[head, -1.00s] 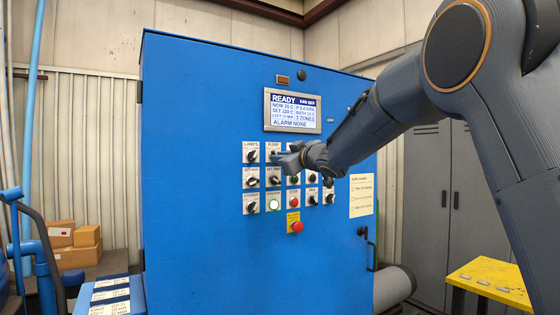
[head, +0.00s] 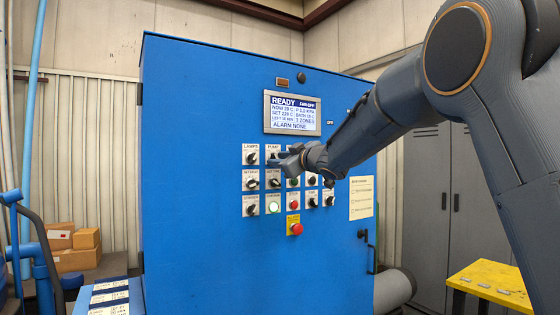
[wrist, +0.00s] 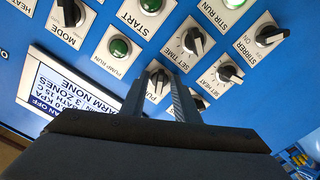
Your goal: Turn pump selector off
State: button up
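The pump selector (head: 273,154) is a dark knob on a white plate in the top row of the blue panel, just right of the lamps selector. In the wrist view the pump selector (wrist: 157,82) shows between the two fingertips, with part of its label visible below. My gripper (head: 279,161) is at the panel in front of it, and the fingers partly cover its plate in the head view. In the wrist view my gripper (wrist: 160,80) is open, with one finger on each side of the knob. I cannot tell whether the fingers touch it.
Close by are the set time knob (wrist: 194,41), the set heat knob (wrist: 228,73) and the green pump run lamp (wrist: 119,47). The display (head: 292,112) above reads READY and ALARM NONE. A red emergency button (head: 296,229) sits below. A yellow table (head: 490,283) stands at right.

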jog(key=b+v, duration=0.1)
jog(key=v, duration=0.6)
jog(key=shift+s+d+b, duration=0.25)
jog(key=shift+s+b, duration=0.1)
jog(key=shift+b, duration=0.05)
jog(key=s+d+f+m+g+h, duration=0.25)
jog(key=d+f, duration=0.25)
jog(key=f, duration=0.5)
jog(key=s+d+f+m+g+h, duration=0.1)
jog(key=s+d+f+m+h, duration=0.4)
jog(key=f, duration=0.5)
jog(key=s+d+f+m+g+h, duration=0.1)
jog(key=s+d+f+m+h, duration=0.1)
jog(key=d+f, duration=0.55)
jog(key=s+d+f+m+g, duration=0.1)
jog(key=s+f+g, duration=0.4)
jog(key=s+f, duration=0.5)
jog(key=s+f+m+g, duration=0.2)
jog(key=s+f+g, duration=0.2)
jog(key=s+f, duration=0.7)
jog(key=s, duration=0.8)
jog(key=shift+s+d+f+g, duration=0.25)
jog(key=shift+s+d+g, duration=0.05)
jog(key=shift+d+g, duration=0.05)
jog(key=shift+m+h, duration=0.25)
